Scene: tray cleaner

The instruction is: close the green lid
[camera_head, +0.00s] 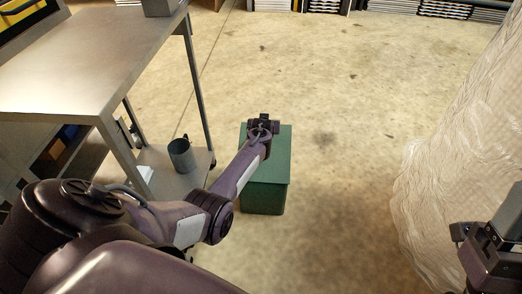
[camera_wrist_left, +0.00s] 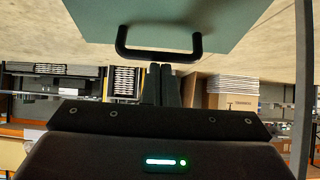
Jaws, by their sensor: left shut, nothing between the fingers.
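The green lid (camera_head: 279,160) lies roughly flat over the green box (camera_head: 263,199) on the floor, mid-picture in the head view. I cannot tell whether a small gap remains under it. In the left wrist view the lid (camera_wrist_left: 180,22) fills the top, with its black handle (camera_wrist_left: 160,53) along the edge. My left gripper (camera_head: 263,119) is at the lid's far edge in the head view. Its fingers (camera_wrist_left: 161,68) are together and empty, close to the handle; I cannot tell if they touch. My right gripper (camera_head: 462,236) is at the right edge, far from the box, its fingertips unclear.
A metal cart (camera_head: 75,60) stands at the left, with a grey mug (camera_head: 181,155) on its lower shelf, near my left arm. A translucent plastic-wrapped mass (camera_head: 455,130) stands at the right. The floor (camera_head: 340,110) between is clear. Shelving lines the back.

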